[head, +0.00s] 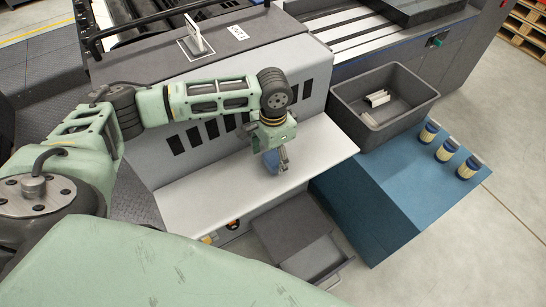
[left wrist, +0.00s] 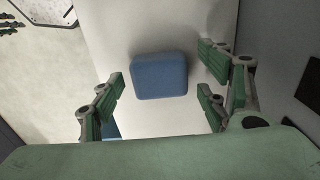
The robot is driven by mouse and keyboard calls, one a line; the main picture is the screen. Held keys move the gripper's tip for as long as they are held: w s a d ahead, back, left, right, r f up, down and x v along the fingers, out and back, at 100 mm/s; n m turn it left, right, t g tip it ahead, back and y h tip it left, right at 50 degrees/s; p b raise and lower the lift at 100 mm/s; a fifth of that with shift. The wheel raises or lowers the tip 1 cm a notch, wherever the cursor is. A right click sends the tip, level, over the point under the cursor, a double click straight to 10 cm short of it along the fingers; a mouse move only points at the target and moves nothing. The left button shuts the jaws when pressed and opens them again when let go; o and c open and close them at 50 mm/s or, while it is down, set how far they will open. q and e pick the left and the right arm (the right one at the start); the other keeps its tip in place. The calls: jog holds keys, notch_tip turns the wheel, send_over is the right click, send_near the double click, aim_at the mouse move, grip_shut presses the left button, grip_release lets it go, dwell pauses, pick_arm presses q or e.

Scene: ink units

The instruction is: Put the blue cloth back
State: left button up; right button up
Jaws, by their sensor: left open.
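The blue cloth (left wrist: 159,76) lies as a folded, rounded pad on the pale shelf (head: 190,198). In the head view the cloth (head: 271,161) is partly hidden by my left gripper (head: 280,158). My left gripper hangs over the shelf near its front edge, fingers pointing down. In the left wrist view the open fingers (left wrist: 160,88) stand on both sides of the cloth, with gaps between them and it. A small green and black part, seemingly my right gripper (left wrist: 11,27), shows at the upper left edge there; its jaws are too small to read.
A dark open bin (head: 397,128) holding small pale pieces stands on the blue cabinet (head: 395,190). Several blue-and-yellow jars (head: 443,149) stand at that cabinet's right. The machine's vented wall (head: 205,133) rises behind the shelf.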

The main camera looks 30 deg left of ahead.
aim_at(273, 158)
pick_arm(q)
notch_tip(273, 158, up, 11)
jog(key=shift+b, duration=0.35)
dwell(0.4)
